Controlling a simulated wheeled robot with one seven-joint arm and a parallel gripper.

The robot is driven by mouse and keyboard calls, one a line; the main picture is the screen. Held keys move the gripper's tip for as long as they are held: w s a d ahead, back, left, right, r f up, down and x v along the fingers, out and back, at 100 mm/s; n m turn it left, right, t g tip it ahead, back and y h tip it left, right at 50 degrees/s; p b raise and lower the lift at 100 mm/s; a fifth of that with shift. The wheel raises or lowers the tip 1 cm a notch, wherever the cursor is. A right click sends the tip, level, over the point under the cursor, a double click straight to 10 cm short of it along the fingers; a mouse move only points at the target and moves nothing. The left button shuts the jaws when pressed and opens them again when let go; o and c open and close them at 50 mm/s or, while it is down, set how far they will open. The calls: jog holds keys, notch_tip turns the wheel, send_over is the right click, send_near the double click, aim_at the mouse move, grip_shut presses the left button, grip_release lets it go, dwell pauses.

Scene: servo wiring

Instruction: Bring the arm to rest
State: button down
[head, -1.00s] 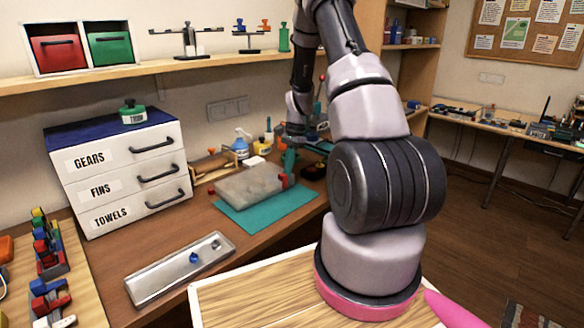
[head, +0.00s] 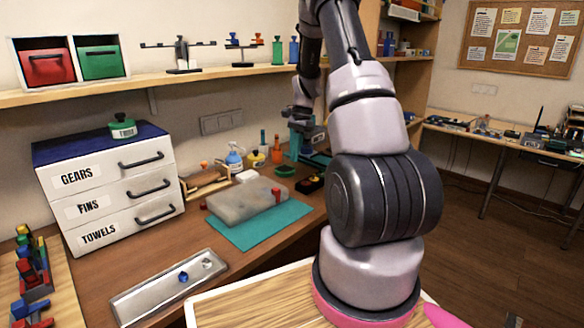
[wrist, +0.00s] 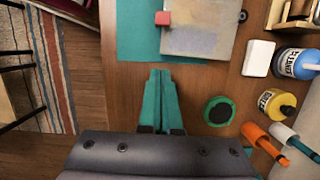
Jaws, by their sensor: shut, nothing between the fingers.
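My gripper (wrist: 160,76) has teal fingers, which are together with nothing between them in the wrist view. It hangs above the wooden bench, just short of the teal mat (wrist: 137,40). In the head view the gripper is small and partly hidden among my arm links and the bench items behind the mat (head: 254,236). My arm rises from its pink-ringed base and folds over toward the bench.
A grey block (head: 247,202) lies on the mat. A green round item (wrist: 218,111), a white box (wrist: 258,58) and bottles (wrist: 278,102) stand right of the gripper. Left are a drawer unit (head: 112,192) and a metal tray (head: 150,300). A shelf (head: 160,84) runs above.

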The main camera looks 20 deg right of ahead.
jog(key=shift+d+r, duration=0.1)
jog(key=shift+r, duration=0.35)
jog(key=s+a+r+n+t, duration=0.2)
jog(key=s+a+r, duration=0.3)
jog(key=r, duration=0.5)
jog(key=s+a+r+n+t, duration=0.2)
jog(key=s+a+r+n, duration=0.15)
jog(key=r, duration=0.65)
jog(key=s+a+r+n+t, duration=0.2)
jog(key=s+a+r, duration=0.2)
jog(key=s, duration=0.5)
jog(key=s+a+r+n+t, duration=0.2)
jog(key=s+a+r, duration=0.1)
jog(key=s, duration=0.7)
jog(key=shift+a+r+n+h, duration=0.3)
jog(key=shift+a+r+n, duration=0.05)
jog(key=shift+a+r, duration=0.05)
